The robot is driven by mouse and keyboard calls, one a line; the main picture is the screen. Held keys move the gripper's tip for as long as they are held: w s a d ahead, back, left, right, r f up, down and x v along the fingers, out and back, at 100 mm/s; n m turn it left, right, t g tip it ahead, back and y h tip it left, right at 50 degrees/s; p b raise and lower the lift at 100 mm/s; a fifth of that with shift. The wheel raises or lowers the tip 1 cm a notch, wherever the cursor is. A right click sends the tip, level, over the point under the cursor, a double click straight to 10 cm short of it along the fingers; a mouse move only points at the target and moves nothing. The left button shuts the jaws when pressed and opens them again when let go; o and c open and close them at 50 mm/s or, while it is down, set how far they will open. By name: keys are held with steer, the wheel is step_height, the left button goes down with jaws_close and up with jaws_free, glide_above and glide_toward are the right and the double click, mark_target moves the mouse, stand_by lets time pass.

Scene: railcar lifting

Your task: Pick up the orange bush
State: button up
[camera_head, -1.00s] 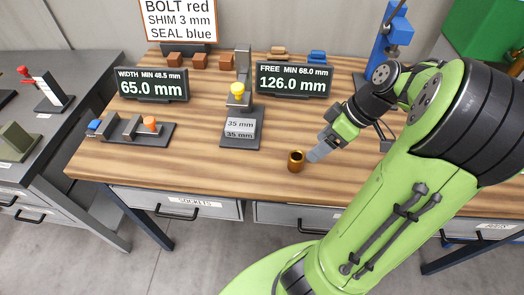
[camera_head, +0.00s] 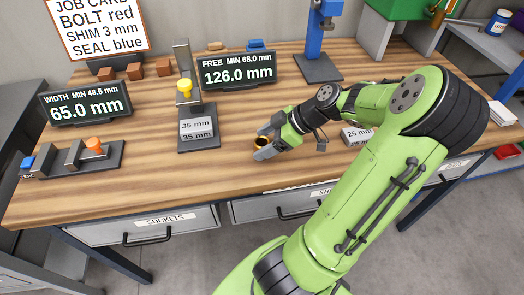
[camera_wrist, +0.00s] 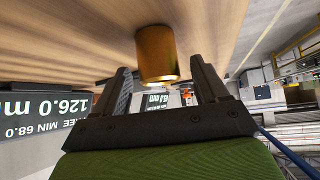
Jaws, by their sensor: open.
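The orange bush is a short, hollow, gold-orange cylinder (camera_head: 261,143) standing upright near the front of the wooden bench, in the middle of the head view. It also shows in the wrist view (camera_wrist: 156,54), where the picture is upside down. My gripper (camera_head: 264,144) is open, low over the bench and reaching in from the right. In the wrist view its two fingers (camera_wrist: 161,70) point toward the bush, one on each side. The bush lies between the fingertips and partly beyond them. I cannot tell whether either finger touches it.
A grey block marked 35 mm (camera_head: 197,129) stands left of the bush. Behind are the 126.0 mm display (camera_head: 237,71) and a blue post stand (camera_head: 318,55). A 25 mm block (camera_head: 356,137) sits right, near my arm.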

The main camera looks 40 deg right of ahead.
mark_target(265, 141)
steer(key=x, duration=0.3)
steer(key=shift+b, duration=0.35)
steer(key=shift+c, duration=0.5)
